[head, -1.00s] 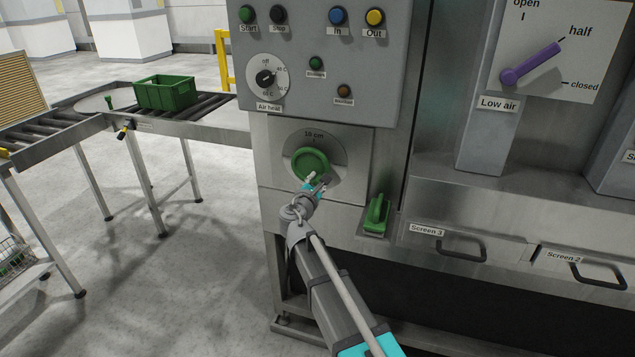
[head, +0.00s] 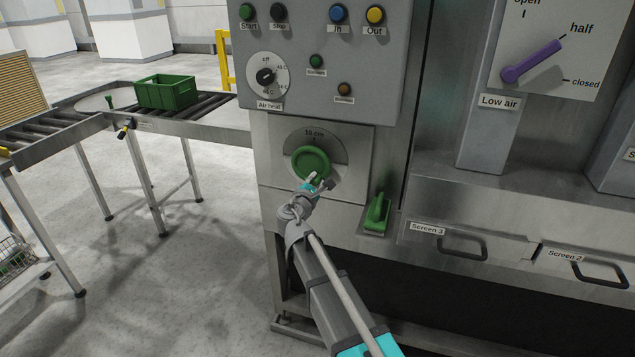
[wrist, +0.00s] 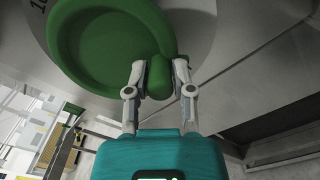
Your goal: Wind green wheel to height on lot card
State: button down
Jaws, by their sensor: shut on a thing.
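The green wheel (head: 310,163) sits on a grey dial plate on the machine front, below the control panel. The plate carries a "10 cm" label above the wheel. In the wrist view the wheel (wrist: 105,45) fills the upper left, with a green knob (wrist: 159,76) at its lower right rim. My gripper (head: 316,183) is at the wheel's lower right edge. In the wrist view my gripper (wrist: 157,78) has one finger on each side of the knob and is shut on it. No lot card can be made out in these frames.
The control panel (head: 325,105) with buttons and an air heat dial is above the wheel. Screen drawer handles (head: 463,248) stick out further right. A green crate (head: 165,93) stands on the roller conveyor at left.

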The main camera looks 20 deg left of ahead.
jog(key=shift+a+f+m+b, duration=0.15)
jog(key=shift+a+m, duration=0.3)
jog(key=shift+m, duration=0.65)
jog(key=shift+a+f+m+b, duration=0.15)
jog(key=shift+a+m, duration=0.35)
jog(key=shift+m, duration=0.6)
jog(key=shift+a+f+m, duration=0.15)
jog(key=shift+a+m, duration=0.3)
jog(key=shift+m, duration=0.65)
jog(key=shift+c, duration=2.4)
grip_release()
jog(key=shift+w, duration=0.1)
jog(key=shift+d, duration=0.1)
jog(key=s, duration=1.2)
